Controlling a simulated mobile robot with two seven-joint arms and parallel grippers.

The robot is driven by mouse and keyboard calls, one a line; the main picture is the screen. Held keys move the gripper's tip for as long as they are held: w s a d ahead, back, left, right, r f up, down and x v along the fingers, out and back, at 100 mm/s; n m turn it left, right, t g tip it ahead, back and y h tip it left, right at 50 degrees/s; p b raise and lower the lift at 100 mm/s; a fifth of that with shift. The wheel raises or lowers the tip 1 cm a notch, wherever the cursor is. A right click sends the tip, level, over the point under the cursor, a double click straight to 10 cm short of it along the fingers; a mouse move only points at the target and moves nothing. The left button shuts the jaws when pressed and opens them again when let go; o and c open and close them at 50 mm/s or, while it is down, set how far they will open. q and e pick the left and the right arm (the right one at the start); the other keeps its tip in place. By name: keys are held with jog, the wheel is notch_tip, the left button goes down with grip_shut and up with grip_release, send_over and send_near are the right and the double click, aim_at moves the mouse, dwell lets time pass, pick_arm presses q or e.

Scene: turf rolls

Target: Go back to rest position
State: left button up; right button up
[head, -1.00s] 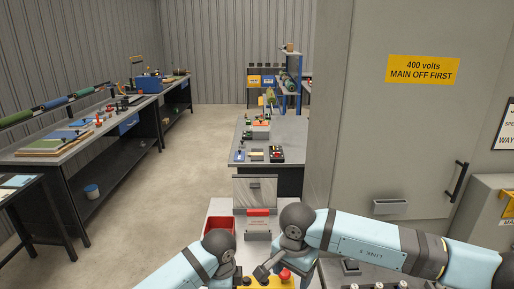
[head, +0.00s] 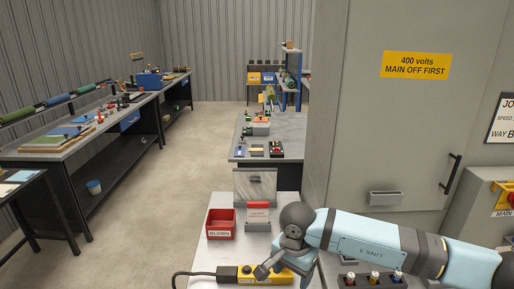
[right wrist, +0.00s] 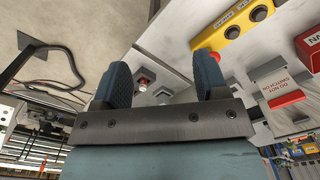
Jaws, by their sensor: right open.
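My right arm comes in from the right in the head view, with its gripper (head: 265,270) low over the white worktop at the yellow control box (head: 250,279). The arm hides part of that box. In the right wrist view the two blue-grey fingers (right wrist: 163,78) stand apart with nothing held between them. The yellow box (right wrist: 240,32) shows beyond the fingers there, at the upper right. Whether the fingers touch anything cannot be told. My left gripper and arm are in neither current view.
A tall grey cabinet (head: 385,130) rises on the right, close to my right arm. Open floor (head: 180,170) lies left of the worktop.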

jog(key=s+a+f+m+g+y, duration=0.1)
jog(key=s+a+m+g+y, duration=0.4)
jog(key=s+a+y, duration=0.55)
jog(key=s+a+r+m+t+y, duration=0.1)
jog(key=s+a+r+m+y, duration=0.35)
jog(key=m+y, duration=0.4)
jog(key=w+d+f+m+t+h, duration=0.3)
jog(key=d+m+t, duration=0.3)
jog(key=m+t, duration=0.65)
jog(key=w+d+f+m+t+h, duration=0.25)
jog(key=d+m+t, duration=0.35)
jog(key=m, duration=1.2)
pick_arm(q)
jog(key=s+a+f+n+t+y, duration=0.1)
jog(key=s+a+n+t, duration=0.4)
jog(key=s+a, duration=0.5)
jog(key=shift+s+a+f+n+y, duration=0.4)
jog(key=shift+s+n+y, duration=0.1)
jog(key=shift+s, duration=0.75)
pick_arm(e)
jog(key=s+d+f+m+g+h, duration=0.2)
jog(key=s+d+f+m+h, duration=0.3)
jog(key=f, duration=0.5)
jog(key=s+d+f+m+g+h, duration=0.1)
jog(key=s+d+f+m+h, duration=0.4)
jog(key=s+d+f+m, duration=0.4)
jog(key=f+m, duration=0.1)
jog(key=m, duration=0.2)
jog(key=shift+d+g, duration=0.25)
jog(key=shift+g, duration=0.1)
